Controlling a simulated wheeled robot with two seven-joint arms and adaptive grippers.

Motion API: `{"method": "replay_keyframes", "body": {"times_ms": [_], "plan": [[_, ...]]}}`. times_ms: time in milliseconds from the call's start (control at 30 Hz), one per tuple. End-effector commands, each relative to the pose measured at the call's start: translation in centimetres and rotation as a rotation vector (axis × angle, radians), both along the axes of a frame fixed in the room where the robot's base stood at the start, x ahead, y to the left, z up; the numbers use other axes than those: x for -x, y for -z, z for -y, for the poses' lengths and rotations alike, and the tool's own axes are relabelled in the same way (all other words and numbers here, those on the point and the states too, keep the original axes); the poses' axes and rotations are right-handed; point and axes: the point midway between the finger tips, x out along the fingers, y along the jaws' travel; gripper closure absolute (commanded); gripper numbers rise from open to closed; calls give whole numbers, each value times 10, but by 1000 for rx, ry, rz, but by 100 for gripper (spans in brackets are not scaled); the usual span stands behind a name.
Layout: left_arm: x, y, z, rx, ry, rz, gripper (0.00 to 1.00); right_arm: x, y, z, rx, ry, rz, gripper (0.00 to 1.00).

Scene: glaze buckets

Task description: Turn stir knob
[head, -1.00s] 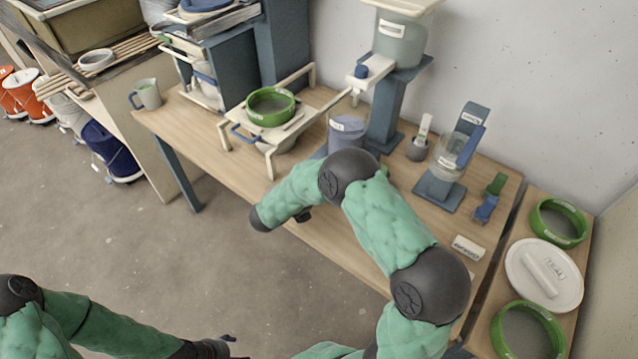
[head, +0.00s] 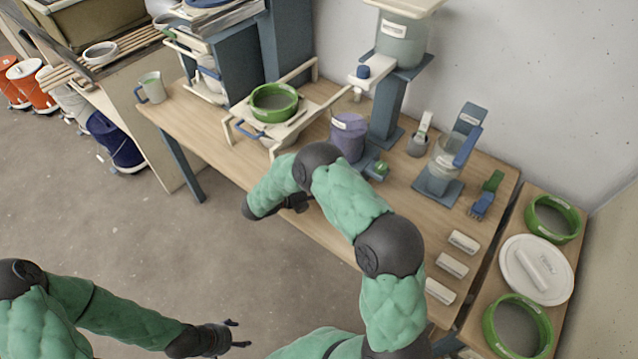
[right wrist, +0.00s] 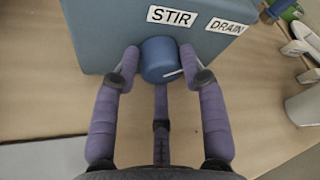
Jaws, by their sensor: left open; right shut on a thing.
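The stir knob (right wrist: 160,60) is a blue round knob with a pale line on its face. It sits on the front of a blue-grey box (right wrist: 110,40), below the STIR label (right wrist: 172,16). My right gripper (right wrist: 162,68) has one finger on each side of the knob and is shut on it. In the head view the right arm's links hide the knob, and most of that gripper is hidden. A purple bucket (head: 348,138) stands just behind that arm. My left gripper (head: 236,335) is open and empty over the floor at the bottom left.
A DRAIN label (right wrist: 226,27) is right of STIR on the box. A green sieve (head: 274,102) rests on a white frame at the bench's back left. A clear jar stand (head: 440,170) and white labelled blocks (head: 452,265) are to the right.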

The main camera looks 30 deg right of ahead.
Motion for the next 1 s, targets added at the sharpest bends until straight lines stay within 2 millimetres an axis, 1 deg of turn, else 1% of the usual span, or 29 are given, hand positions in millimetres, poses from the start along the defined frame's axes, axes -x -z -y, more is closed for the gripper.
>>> {"method": "replay_keyframes", "body": {"times_ms": [33, 467, 500, 567, 867, 1000], "plan": [[0, 0, 0, 0, 0, 0, 36, 7, 8, 0, -3, 6, -26, 90], [0, 0, 0, 0, 0, 0, 36, 8, 8, 0, 2, 7, -34, 90], [0, 0, 0, 0, 0, 0, 36, 8, 8, 0, 2, 7, -34, 52], [0, 0, 0, 0, 0, 0, 36, 7, 8, 0, 2, 7, -33, 37], [0, 0, 0, 0, 0, 0, 36, 4, 3, 0, 3, 5, -21, 37], [0, 0, 0, 0, 0, 0, 36, 3, 0, -9, 4, 4, -20, 37]]}}
